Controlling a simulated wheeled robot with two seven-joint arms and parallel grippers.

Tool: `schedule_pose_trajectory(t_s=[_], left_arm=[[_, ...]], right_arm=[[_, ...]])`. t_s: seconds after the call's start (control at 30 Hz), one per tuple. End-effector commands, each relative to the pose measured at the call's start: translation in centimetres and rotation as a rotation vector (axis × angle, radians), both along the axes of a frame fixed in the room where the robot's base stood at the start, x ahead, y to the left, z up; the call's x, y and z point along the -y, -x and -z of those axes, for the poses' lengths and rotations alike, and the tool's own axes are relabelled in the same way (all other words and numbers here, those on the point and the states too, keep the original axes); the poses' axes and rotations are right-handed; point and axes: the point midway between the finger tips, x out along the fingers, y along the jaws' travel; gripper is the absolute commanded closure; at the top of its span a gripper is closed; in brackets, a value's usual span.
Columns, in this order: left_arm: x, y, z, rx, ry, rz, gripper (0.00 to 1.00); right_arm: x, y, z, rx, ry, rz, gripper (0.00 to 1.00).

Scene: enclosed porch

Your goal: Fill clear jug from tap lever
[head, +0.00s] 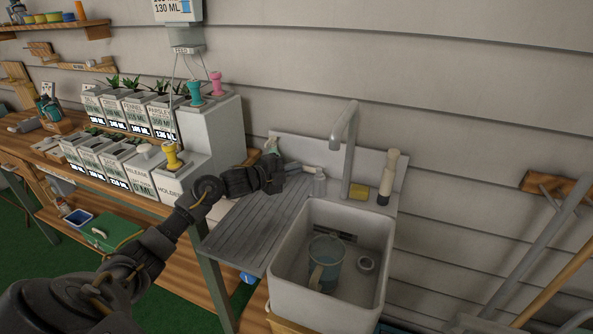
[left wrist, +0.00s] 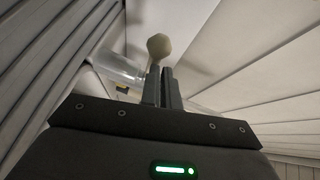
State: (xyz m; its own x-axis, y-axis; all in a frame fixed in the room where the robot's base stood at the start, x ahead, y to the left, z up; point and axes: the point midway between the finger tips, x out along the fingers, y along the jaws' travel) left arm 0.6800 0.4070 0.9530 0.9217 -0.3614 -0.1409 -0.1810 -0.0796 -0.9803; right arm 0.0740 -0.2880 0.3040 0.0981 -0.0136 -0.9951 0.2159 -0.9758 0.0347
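The clear bluish jug (head: 326,262) stands upright inside the white sink (head: 283,277), with its handle towards me. The grey tap (head: 347,150) rises behind the sink, its spout above the basin. To its right stands the lever with a cream handle (head: 389,172) and dark base. My left gripper (head: 297,176) is left of the tap, above the drainboard, apart from jug and lever. In the left wrist view its fingers (left wrist: 162,86) are together with nothing visible between them. A round cream knob (left wrist: 159,46) shows beyond the fingertips. My right gripper is out of view.
The ribbed drainboard (head: 250,226) is clear. Labelled planters (head: 152,115) stand left; poles (head: 540,260) lean at right.

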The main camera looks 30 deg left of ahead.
Motion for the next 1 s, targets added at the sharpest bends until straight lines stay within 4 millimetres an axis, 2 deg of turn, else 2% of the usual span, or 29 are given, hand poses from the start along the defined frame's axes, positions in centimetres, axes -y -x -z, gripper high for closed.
schedule_pose_trajectory(t_s=[0.13, 0.43, 0.7, 1.0], left_arm=[[0.1, 0.2, -3.0, 0.014, -0.006, 0.001, 1.00], [3.0, 4.9, -8.9, 0.011, -0.008, 0.006, 1.00], [5.9, 9.8, -11.1, 0.007, -0.006, 0.006, 1.00], [7.3, 12.0, -12.3, 0.006, -0.003, 0.004, 1.00]], right_arm=[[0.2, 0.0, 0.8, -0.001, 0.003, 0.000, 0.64], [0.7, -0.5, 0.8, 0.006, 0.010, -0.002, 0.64], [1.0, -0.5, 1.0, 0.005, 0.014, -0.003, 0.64], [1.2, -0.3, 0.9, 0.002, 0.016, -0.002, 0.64]])
